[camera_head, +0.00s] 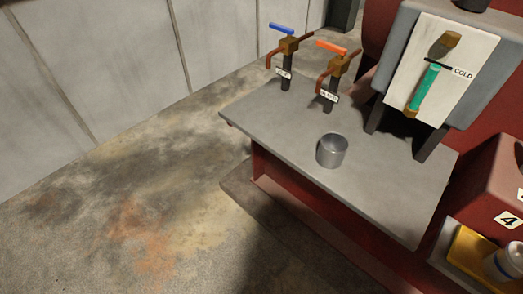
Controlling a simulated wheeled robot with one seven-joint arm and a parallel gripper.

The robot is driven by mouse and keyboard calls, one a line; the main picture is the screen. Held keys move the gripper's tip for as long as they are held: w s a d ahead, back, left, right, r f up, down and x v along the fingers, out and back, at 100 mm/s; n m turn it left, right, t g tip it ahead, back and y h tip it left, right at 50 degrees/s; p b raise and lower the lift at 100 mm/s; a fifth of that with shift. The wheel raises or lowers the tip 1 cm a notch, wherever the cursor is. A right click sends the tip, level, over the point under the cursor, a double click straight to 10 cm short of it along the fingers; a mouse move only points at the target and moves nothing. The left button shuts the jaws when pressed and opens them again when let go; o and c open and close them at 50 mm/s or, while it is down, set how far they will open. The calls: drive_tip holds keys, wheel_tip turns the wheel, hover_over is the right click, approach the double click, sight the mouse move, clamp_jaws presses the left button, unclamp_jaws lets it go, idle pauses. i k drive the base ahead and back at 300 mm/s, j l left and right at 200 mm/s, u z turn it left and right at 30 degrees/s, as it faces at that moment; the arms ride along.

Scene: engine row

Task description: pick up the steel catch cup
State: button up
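The steel catch cup (332,151) is a small grey metal cup.
Two valves with a blue handle (281,28) and an orange handle (331,47) stand behind the cup. A gauge panel (437,75) marked COLD stands at the back right. A yellow tray (470,254) and a white container (507,262) sit at lower right. The left floor is clear.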

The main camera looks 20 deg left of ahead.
sight(332, 147)
drive_tip(key=u, duration=0.3)
drive_tip(key=i+j+u, duration=0.15)
drive_tip(key=j, duration=0.3)
drive_tip(key=i+j+u, duration=0.15)
drive_tip(key=i+j, duration=0.2)
drive_tip(key=i+j+u, duration=0.1)
drive_tip(key=i+j, duration=0.2)
drive_tip(key=j, duration=0.15)
